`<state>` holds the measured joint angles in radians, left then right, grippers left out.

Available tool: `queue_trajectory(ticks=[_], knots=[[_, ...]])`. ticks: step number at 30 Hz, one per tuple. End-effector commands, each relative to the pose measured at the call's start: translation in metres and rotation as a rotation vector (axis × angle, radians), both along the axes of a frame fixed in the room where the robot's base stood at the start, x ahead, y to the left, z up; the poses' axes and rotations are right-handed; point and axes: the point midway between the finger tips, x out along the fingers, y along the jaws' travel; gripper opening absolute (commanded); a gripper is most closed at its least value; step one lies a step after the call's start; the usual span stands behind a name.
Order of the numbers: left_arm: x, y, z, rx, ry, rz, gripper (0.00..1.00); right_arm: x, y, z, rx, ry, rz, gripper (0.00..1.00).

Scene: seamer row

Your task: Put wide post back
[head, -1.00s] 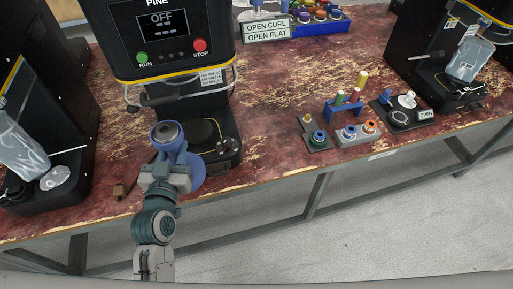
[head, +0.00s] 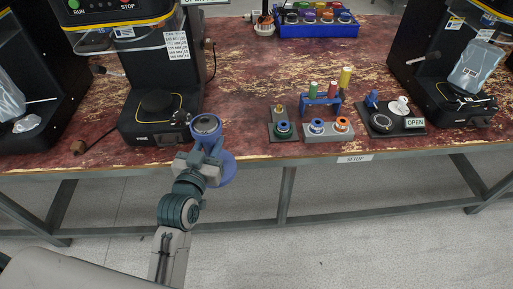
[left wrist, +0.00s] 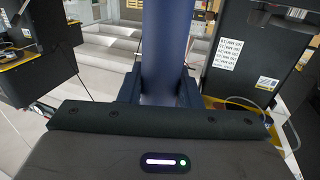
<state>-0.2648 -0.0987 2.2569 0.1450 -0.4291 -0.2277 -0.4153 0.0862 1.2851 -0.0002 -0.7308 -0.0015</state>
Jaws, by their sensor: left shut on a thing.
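My left gripper (head: 207,152) is shut on a blue post with a wide round foot and a grey metallic top (head: 206,124). It holds the post in front of the table's front edge, just right of the near seamer. In the left wrist view the dark blue post (left wrist: 166,45) stands between the fingers and hides what is behind it. A small blue rack (head: 320,108) on the table holds thin red, green and yellow-topped posts. My right gripper is not in view.
A seamer (head: 160,120) stands at left. A dark tray (head: 283,113) and a grey tray (head: 330,136) hold small spools. A dark plate (head: 393,118) with an OPEN label sits to the right. A blue bin (head: 320,30) stands at the back. The middle table top is clear.

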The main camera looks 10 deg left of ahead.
Motion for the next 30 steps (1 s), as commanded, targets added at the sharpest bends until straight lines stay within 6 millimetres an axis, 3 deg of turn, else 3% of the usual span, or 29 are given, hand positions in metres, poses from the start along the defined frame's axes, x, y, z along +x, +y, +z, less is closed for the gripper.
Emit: queue_trajectory(ticks=[5, 15, 21, 26, 30], knots=[[0.023, -0.003, 0.001, 0.0, -0.004, 0.001, 0.0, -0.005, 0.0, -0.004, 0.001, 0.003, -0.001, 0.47], [0.107, -0.014, -0.006, 0.0, -0.004, 0.0, 0.0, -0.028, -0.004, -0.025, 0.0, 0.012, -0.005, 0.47], [0.147, -0.02, -0.011, 0.0, -0.003, 0.0, 0.0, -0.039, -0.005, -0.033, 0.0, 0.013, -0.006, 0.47], [0.158, -0.021, -0.014, 0.0, -0.003, 0.001, 0.0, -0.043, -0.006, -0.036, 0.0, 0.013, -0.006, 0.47], [0.158, -0.021, -0.032, 0.0, 0.002, 0.0, 0.0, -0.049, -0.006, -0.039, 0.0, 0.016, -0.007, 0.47]])
